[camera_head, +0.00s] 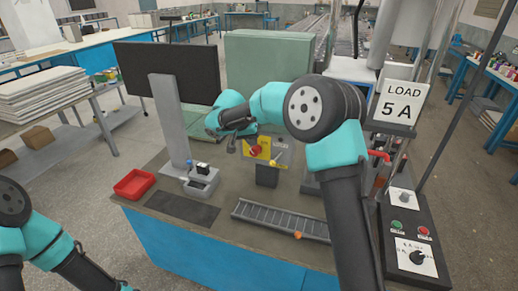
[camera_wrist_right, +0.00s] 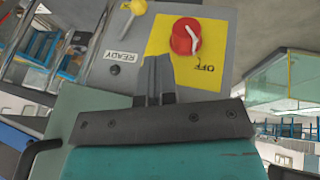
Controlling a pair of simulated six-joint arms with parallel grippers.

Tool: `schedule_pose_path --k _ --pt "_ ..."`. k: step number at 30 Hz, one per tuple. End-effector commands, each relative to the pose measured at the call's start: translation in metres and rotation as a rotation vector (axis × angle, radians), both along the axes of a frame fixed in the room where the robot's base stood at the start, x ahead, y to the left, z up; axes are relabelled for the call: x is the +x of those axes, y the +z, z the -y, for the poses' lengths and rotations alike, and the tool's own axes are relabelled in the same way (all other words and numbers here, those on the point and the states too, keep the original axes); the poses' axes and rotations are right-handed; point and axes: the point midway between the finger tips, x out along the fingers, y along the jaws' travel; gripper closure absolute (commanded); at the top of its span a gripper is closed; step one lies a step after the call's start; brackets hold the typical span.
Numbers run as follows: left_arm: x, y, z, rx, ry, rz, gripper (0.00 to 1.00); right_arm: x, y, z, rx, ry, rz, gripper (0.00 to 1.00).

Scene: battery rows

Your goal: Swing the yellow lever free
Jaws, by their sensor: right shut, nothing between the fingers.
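The yellow lever (camera_wrist_right: 138,7) shows at the top edge of the right wrist view as a yellow knob on a pale stem, on a grey panel (camera_wrist_right: 98,60) marked READY. Beside it is a red rotary knob (camera_wrist_right: 185,36) on a yellow plate marked OFF. In the head view this control box (camera_head: 264,146) stands at the back of the bench. My right gripper (camera_wrist_right: 157,62) is shut and empty, its fingertips in front of the panel below the lever and red knob, apart from the lever.
A red tray (camera_head: 134,184), a small grey holder (camera_head: 202,183) and a roller track (camera_head: 281,220) lie on the bench. A dark screen (camera_head: 185,68) on a grey post stands left. A LOAD 5 A sign (camera_head: 402,101) and a switch box (camera_head: 412,244) stand right.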

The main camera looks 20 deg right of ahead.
Motion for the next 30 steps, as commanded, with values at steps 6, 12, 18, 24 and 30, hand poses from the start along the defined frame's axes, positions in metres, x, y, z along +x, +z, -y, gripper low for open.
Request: schedule_pose_path --k 6,12,18,24,30 --pt "0.000 0.000 0.000 0.000 0.000 0.000 1.00 -0.002 0.029 -0.018 0.000 0.001 0.001 1.00" --pt "0.000 0.000 0.000 0.000 0.000 0.000 1.00 -0.003 0.037 -0.023 0.000 0.000 0.000 1.00" --pt "0.000 0.000 0.000 0.000 0.000 0.000 1.00 -0.003 0.037 -0.023 0.001 0.000 -0.001 1.00" --pt "0.000 0.000 0.000 0.000 0.000 0.000 1.00 -0.006 0.034 -0.017 -0.010 0.002 -0.008 1.00" --pt "0.000 0.000 0.000 0.000 0.000 0.000 1.00 -0.024 0.016 0.012 -0.061 0.020 -0.050 1.00"
